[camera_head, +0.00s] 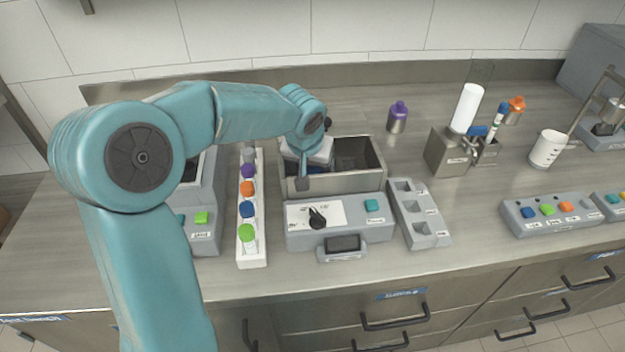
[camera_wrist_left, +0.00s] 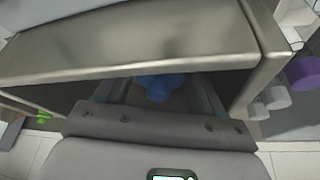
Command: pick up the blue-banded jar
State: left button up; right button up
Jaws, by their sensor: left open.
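My left gripper (camera_head: 312,156) is low at the left part of the open metal box in the head view; its fingertips are hard to make out there. In the left wrist view the fingers of my left gripper (camera_wrist_left: 158,100) are apart and point into a dark opening under a metal rim. A blue object (camera_wrist_left: 157,85) shows between and beyond them. It may be the blue-banded jar, but only its blue part shows, and I cannot tell whether the fingers touch it. The inside of the metal box (camera_head: 376,158) is dark in the head view. My right gripper is not in view.
A white rack (camera_head: 257,252) with several colour-capped bottles stands left of the box. A control panel (camera_head: 375,232) is in front, and a grey tray with square wells (camera_head: 428,227) is to the right. A purple bottle (camera_head: 398,117) stands behind, with clear counter around it.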

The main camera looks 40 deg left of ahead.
pick_arm(q)
jog(key=c, duration=1.3)
jog(key=shift+o, duration=0.2)
jog(key=shift+r, duration=0.15)
notch_tip(320, 180, up, 20)
jog(key=p, duration=0.3)
